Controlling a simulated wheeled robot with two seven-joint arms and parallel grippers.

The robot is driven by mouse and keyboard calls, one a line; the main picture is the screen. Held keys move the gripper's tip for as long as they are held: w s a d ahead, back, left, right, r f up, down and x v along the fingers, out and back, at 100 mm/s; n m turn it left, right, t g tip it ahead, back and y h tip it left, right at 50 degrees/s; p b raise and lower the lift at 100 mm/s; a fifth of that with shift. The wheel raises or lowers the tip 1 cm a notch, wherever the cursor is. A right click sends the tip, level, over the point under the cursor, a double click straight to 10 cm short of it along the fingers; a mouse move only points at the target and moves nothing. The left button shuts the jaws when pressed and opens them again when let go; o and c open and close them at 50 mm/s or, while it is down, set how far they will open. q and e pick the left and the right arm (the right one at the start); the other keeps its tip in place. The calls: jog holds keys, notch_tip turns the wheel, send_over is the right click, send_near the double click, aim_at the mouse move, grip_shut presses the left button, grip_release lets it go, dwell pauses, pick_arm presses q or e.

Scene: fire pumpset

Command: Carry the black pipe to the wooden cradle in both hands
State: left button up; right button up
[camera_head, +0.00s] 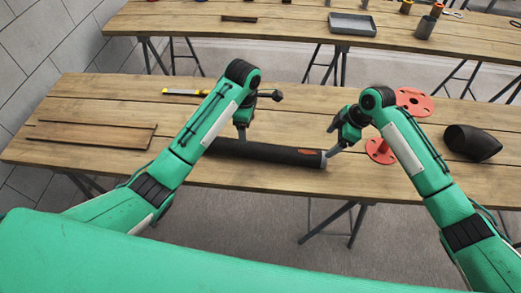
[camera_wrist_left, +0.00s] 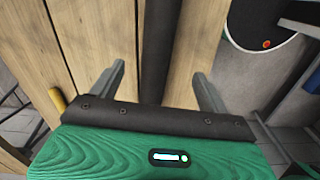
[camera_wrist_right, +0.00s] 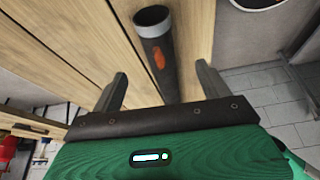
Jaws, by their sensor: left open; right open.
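The black pipe (camera_head: 282,153) lies on the near part of the wooden table, roughly left to right, with an orange mark near its right end. My left gripper (camera_head: 241,134) is over its left part; in the left wrist view the pipe (camera_wrist_left: 157,50) runs between the two open fingers. My right gripper (camera_head: 334,150) is at its right end; in the right wrist view the pipe (camera_wrist_right: 168,65), open end visible, lies between the open fingers. A low brown wooden piece with raised long edges (camera_head: 92,134), apparently the wooden cradle, lies at the table's left.
A yellow tool (camera_head: 183,92) lies behind my left arm. Red flanged parts (camera_head: 414,102) and a black elbow (camera_head: 472,142) are at the right. A second table (camera_head: 270,27) behind holds a grey tray (camera_head: 352,24) and cans. The pipe lies close to the near edge.

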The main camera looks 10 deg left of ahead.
aim_at(248, 143)
pick_arm(q)
jog(key=shift+w+a+r, duration=0.15)
jog(key=shift+w+r, duration=0.1)
jog(key=shift+r, duration=0.1)
pick_arm(e)
jog(key=shift+w+d+r, duration=0.1)
jog(key=shift+w+r, duration=0.15)
jog(key=shift+r, duration=0.05)
pick_arm(q)
notch_tip(248, 143, down, 14)
jog(key=shift+r, duration=0.1)
pick_arm(e)
jog(key=x, duration=1.4)
jog(key=shift+d, duration=0.1)
pick_arm(q)
jog(key=shift+c, duration=0.5)
pick_arm(e)
jog(key=shift+c, duration=0.5)
pick_arm(q)
grip_shut()
pick_arm(e)
grip_shut()
pick_arm(q)
jog(key=shift+w+r, duration=0.15)
pick_arm(e)
jog(key=shift+w+r, duration=0.15)
jog(key=shift+r, duration=0.05)
